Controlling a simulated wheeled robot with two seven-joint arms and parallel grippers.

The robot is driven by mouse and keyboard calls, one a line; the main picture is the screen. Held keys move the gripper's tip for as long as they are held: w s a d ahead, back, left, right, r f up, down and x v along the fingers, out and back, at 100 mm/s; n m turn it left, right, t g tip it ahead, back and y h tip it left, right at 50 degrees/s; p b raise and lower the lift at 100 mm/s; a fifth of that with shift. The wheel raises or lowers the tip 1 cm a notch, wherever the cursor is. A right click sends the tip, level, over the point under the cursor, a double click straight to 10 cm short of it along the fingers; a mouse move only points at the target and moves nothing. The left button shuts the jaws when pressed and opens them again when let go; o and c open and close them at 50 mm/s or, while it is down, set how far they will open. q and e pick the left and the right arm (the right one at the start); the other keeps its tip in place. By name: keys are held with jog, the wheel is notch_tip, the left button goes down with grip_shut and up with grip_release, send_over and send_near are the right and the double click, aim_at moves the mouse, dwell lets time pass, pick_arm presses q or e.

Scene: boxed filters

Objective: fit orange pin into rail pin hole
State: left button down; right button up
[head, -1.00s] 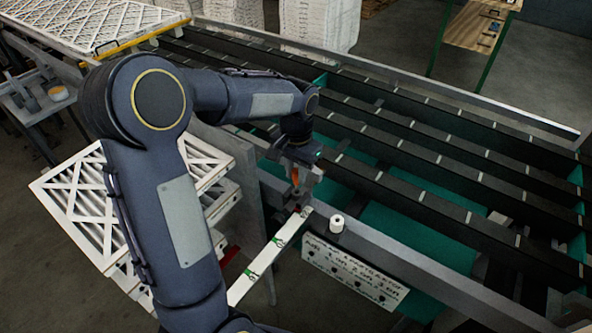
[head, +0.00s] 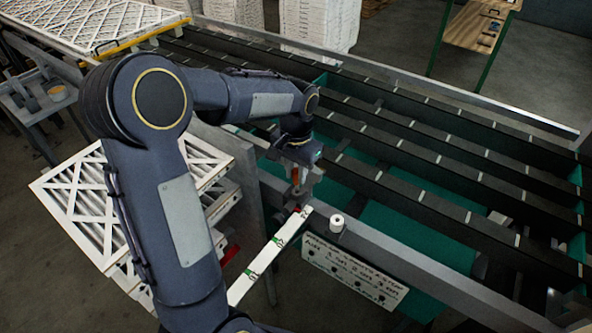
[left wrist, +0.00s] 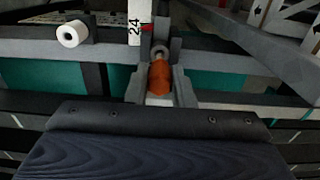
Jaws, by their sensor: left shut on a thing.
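My left gripper (head: 298,180) is over the grey rail near the end of the white strip, its fingers pointing down. It is shut on the orange pin (left wrist: 160,78), which shows between the fingers in the left wrist view. In the head view only a small orange-red piece of the pin (head: 295,176) shows. The grey rail (head: 385,255) runs below the pin. The pin hole is not clearly visible; the gripper and pin cover that spot. I cannot tell whether the pin's tip is in a hole. My right gripper is not in view.
A white roll (head: 337,223) stands on the rail just right of the gripper. A white strip with green marks (head: 268,258) reaches toward the front. A white sign (head: 354,272) hangs on the rail's front. White-framed filters (head: 80,205) stand at left, and dark conveyor bars (head: 440,160) lie behind.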

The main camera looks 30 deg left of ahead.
aim_at(296, 183)
pick_arm(q)
jog(key=shift+f+b, duration=1.25)
jog(key=shift+f, duration=0.5)
jog(key=c, duration=1.2)
grip_release()
jog(key=shift+o, duration=0.2)
notch_tip(296, 183, up, 8)
jog(key=shift+f+b, duration=0.25)
jog(key=shift+b, duration=0.05)
jog(key=shift+r, duration=0.2)
